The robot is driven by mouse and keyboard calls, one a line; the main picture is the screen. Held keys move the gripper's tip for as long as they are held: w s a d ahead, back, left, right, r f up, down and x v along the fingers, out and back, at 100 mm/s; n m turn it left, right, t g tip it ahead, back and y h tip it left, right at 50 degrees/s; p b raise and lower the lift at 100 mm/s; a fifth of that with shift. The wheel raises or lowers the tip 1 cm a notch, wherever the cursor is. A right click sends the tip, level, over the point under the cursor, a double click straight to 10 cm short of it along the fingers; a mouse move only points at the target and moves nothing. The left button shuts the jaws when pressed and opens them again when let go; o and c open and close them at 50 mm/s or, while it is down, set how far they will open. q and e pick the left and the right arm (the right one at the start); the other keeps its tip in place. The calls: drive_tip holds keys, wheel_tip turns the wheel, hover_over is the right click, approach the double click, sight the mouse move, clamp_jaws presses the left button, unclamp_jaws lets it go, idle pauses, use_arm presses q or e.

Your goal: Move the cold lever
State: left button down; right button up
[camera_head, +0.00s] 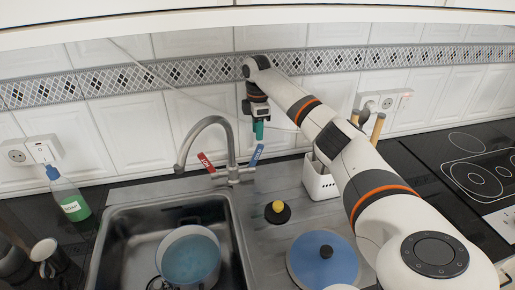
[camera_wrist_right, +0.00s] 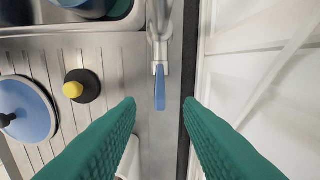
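The cold lever is the blue handle (camera_head: 256,155) on the right of the steel tap (camera_head: 226,150). It tilts up and to the right in the head view. The lever also shows in the wrist view (camera_wrist_right: 160,92), with its free end between the two green fingertips in the picture. My right gripper (camera_head: 259,131) points down just above the lever's tip. Its fingers (camera_wrist_right: 160,102) are open and apart, with nothing held. I cannot tell whether they touch the lever. The red hot lever (camera_head: 206,162) is on the tap's left. My left gripper is not in view.
The sink (camera_head: 130,238) holds a pot (camera_head: 189,258). A blue lid (camera_head: 323,262), a black and yellow stopper (camera_head: 277,212) and a white utensil holder (camera_head: 320,181) stand on the drainer. A soap bottle (camera_head: 68,195) is at left. The tiled wall (camera_head: 120,125) is close behind.

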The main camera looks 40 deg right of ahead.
sight(258, 145)
wheel_tip(258, 145, down, 9)
drive_tip(key=shift+f+p, duration=0.2)
drive_tip(key=shift+p, duration=0.6)
drive_tip(key=shift+c, duration=0.4)
clamp_jaws()
